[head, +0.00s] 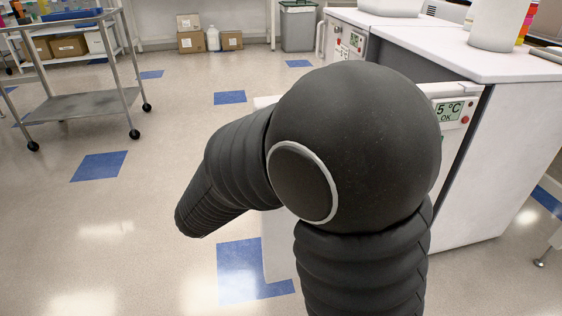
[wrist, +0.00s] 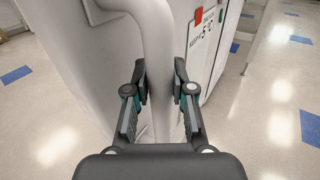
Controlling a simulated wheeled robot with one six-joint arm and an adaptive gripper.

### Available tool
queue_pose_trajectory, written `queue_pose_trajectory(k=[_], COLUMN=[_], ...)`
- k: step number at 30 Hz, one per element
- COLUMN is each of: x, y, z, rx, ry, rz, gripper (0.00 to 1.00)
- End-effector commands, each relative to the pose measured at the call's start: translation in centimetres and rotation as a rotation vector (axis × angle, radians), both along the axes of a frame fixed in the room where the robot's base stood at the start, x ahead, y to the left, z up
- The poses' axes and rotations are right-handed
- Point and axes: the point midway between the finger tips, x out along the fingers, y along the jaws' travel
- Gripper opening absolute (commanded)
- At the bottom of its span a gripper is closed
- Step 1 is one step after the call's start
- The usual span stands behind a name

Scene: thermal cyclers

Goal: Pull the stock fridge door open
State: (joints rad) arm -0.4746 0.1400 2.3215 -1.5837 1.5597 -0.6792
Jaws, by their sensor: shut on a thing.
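The stock fridge door (head: 275,262) is white and mostly hidden behind my arm in the head view. Its display (head: 448,111) reads 5 °C OK. The door appears to stand out from the cabinet front, with a dark gap (head: 470,140) at its right edge. In the wrist view the white vertical handle (wrist: 168,70) runs down between my fingers. My gripper (wrist: 160,88) is shut on this handle, with one finger pad on each side. A label with a red mark (wrist: 203,35) shows right of the handle. My gripper is hidden in the head view.
A second fridge (head: 350,40) with its own handle stands behind. A metal cart (head: 85,104) is at the left. Boxes (head: 191,40) and a grey bin (head: 298,27) stand at the back. The floor left of my arm is clear.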

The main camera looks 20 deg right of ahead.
Motion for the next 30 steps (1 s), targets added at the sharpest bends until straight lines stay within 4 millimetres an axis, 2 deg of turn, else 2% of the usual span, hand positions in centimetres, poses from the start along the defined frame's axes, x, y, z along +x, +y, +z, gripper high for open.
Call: queue_pose_trajectory(k=[8, 9, 11, 12, 23, 30], x=[-0.1, -0.1, -0.1, -0.1, -0.1, -1.5], y=[0.3, 0.3, 0.4, 0.5, 0.8, 3.4], z=[0.1, 0.0, 0.0, 0.0, 0.0, 0.0], rx=[-0.002, -0.002, -0.002, -0.002, -0.001, -0.001], ry=[0.0, 0.0, 0.0, 0.0, 0.0, 0.0], rz=[0.003, 0.004, 0.006, 0.007, 0.011, 0.011], gripper=[0.0, 0.31, 0.46, 0.49, 0.49, 0.49])
